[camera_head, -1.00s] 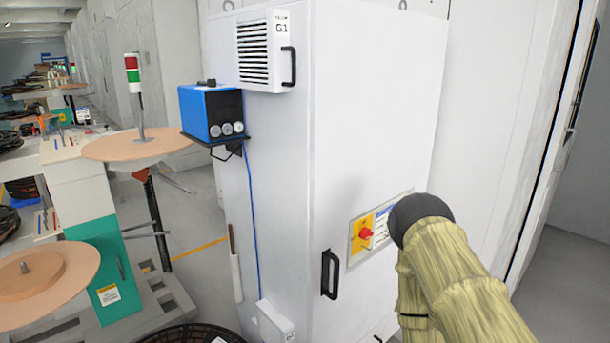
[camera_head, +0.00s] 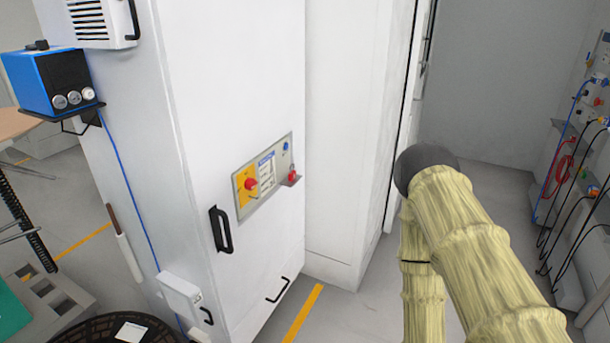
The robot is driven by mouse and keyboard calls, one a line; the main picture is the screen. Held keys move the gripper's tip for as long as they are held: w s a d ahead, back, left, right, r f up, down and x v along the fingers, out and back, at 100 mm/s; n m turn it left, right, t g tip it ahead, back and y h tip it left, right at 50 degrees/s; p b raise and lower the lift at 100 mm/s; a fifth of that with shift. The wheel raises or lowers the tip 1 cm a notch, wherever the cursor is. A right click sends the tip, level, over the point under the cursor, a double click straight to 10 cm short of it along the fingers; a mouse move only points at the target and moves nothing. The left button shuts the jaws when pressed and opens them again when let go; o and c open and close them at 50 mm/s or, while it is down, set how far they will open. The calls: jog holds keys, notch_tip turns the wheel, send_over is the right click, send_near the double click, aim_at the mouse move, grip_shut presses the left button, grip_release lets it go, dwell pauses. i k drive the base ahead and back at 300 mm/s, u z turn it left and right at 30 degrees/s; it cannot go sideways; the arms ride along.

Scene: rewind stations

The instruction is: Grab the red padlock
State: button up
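A small red padlock (camera_head: 293,174) sits at the right end of the control panel (camera_head: 241,207) on the white cabinet's front, at a small grey ledge. Left of it on the panel is a red rotary switch (camera_head: 251,184) on a yellow plate. My arm, in a pale yellow-green cover, rises at the lower right, to the right of the panel and apart from it. My gripper does not show in the view.
The white cabinet (camera_head: 240,90) has black handles (camera_head: 221,230). A blue box (camera_head: 42,82) stands on a shelf at its left. A black round basket (camera_head: 80,330) is at the bottom left. A panel with cables (camera_head: 590,130) is at far right. Grey floor (camera_head: 350,315) is clear near the cabinet.

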aim_at(292, 174)
jog(key=z, duration=0.35)
jog(key=i, duration=1.65)
jog(key=u, duration=0.6)
